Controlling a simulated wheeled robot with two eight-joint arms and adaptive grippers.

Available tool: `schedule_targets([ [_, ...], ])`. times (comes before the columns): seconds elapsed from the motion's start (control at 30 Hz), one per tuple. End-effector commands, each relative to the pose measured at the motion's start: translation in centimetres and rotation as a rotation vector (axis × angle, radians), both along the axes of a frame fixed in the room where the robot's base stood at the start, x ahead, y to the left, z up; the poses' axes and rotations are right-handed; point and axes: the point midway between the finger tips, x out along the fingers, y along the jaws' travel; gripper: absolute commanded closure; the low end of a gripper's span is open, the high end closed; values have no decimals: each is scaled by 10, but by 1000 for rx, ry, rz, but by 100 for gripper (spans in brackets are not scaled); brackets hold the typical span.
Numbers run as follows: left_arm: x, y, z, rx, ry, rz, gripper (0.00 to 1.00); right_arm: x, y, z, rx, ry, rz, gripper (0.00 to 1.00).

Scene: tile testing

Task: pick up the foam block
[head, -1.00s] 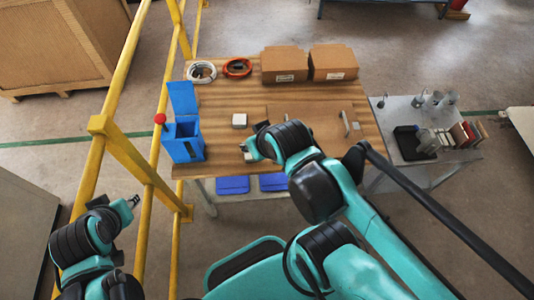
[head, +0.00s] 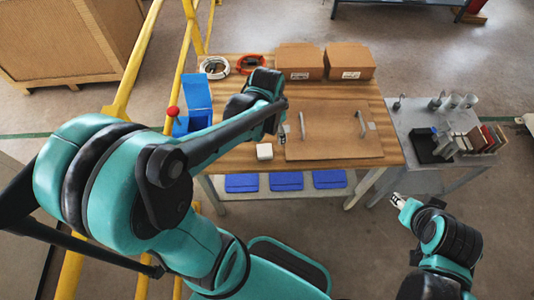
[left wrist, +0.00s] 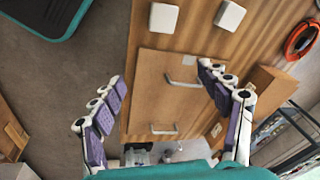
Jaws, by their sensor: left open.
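Two white blocks lie on the wooden table in the left wrist view, one near the top centre (left wrist: 163,18) and one to its right (left wrist: 229,15). I cannot tell by look which is foam. In the head view one white block (head: 264,151) shows near the table's front edge; the other is hidden by my left arm. My left gripper (head: 284,132) is over the table beside the brown board. In the left wrist view its fingers (left wrist: 161,76) are spread and empty, apart from the blocks. My right gripper (head: 398,201) is off the table at right, too small to read.
A brown board (head: 335,146) with two metal handles covers the table's right half. Cardboard boxes (head: 300,62) and cable coils (head: 250,64) stand at the back. A blue bin (head: 197,94) is at left. A grey side table (head: 410,122) holds several small items.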

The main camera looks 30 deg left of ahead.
Motion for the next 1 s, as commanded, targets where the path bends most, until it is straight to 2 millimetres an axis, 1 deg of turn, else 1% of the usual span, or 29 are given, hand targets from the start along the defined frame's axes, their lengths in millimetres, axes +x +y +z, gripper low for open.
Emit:
schedule_targets([
  [0.03,10,8,-22,9,38,-48,24,0,0,-6,0,0,0,60],
  [0.1,18,18,-47,17,92,-126,24,0,0,-10,0,0,0,60],
  [0.2,25,29,-80,21,155,-223,24,0,0,-14,0,0,0,60],
  [0.3,28,36,-105,18,200,-297,24,0,0,-17,0,0,0,60],
  [0.4,29,41,-121,13,228,-342,24,0,0,-18,0,0,0,60],
  [0.6,28,44,-145,11,241,-368,24,0,0,-26,0,0,0,60],
  [0.77,27,44,-160,11,240,-366,24,0,0,-33,0,0,0,60],
  [0.87,25,47,-170,11,239,-365,24,0,0,-40,0,0,0,60],
  [1.0,21,51,-193,12,239,-366,24,0,0,-55,0,0,0,60],
])
